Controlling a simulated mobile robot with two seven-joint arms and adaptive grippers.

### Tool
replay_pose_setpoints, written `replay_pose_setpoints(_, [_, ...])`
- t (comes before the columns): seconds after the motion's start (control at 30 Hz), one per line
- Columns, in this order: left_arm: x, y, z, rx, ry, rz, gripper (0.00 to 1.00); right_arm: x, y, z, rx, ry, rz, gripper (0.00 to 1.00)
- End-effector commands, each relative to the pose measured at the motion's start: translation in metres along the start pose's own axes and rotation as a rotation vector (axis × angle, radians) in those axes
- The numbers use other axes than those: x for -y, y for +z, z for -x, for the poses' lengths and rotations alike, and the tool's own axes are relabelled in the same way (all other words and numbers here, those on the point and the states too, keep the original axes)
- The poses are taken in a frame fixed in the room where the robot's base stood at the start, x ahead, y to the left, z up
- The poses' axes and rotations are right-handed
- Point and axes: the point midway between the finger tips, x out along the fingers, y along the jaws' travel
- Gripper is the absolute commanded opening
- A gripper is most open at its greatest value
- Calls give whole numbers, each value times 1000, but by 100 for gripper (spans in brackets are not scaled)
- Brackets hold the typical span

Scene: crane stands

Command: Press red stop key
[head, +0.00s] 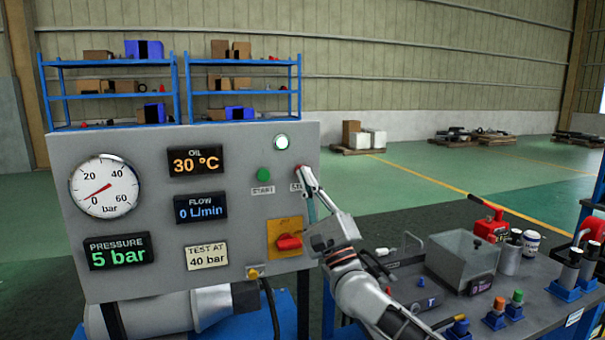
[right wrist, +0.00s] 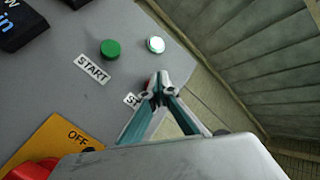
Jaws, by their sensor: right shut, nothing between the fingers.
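The grey test panel (head: 150,255) carries a green START key (head: 264,174), which also shows in the right wrist view (right wrist: 110,48). The stop key is almost wholly hidden behind my right gripper's fingertips. Its label (right wrist: 131,99) shows only the letters "ST" beside the fingers. My right gripper (head: 301,176) is shut and empty, its tips at the stop key's place near the panel's right edge. In the right wrist view the closed tips (right wrist: 160,81) cover that spot. I cannot tell whether they touch the key. My left gripper is not in view.
A white lamp (head: 281,142) is lit above the keys. A red rotary switch (head: 289,242) on a yellow plate sits below my gripper. The pressure display (head: 118,251) reads 5 bar. A bench (head: 540,312) with a clear box (head: 462,260) and several fittings stands at right.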

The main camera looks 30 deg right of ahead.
Motion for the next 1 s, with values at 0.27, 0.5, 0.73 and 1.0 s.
replay_pose_setpoints(0.27, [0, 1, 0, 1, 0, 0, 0, -1, -1, -2, 0, -1, 0, 0])
replay_pose_setpoints(0.5, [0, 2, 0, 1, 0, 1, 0, -2, -3, -4, 0, -1, 0, 0])
replay_pose_setpoints(0.73, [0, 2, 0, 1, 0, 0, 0, -2, -3, -4, 0, -1, 0, 0])
replay_pose_setpoints(1.0, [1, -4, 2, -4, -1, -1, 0, 1, 1, 0, 0, 1, 0, 0])
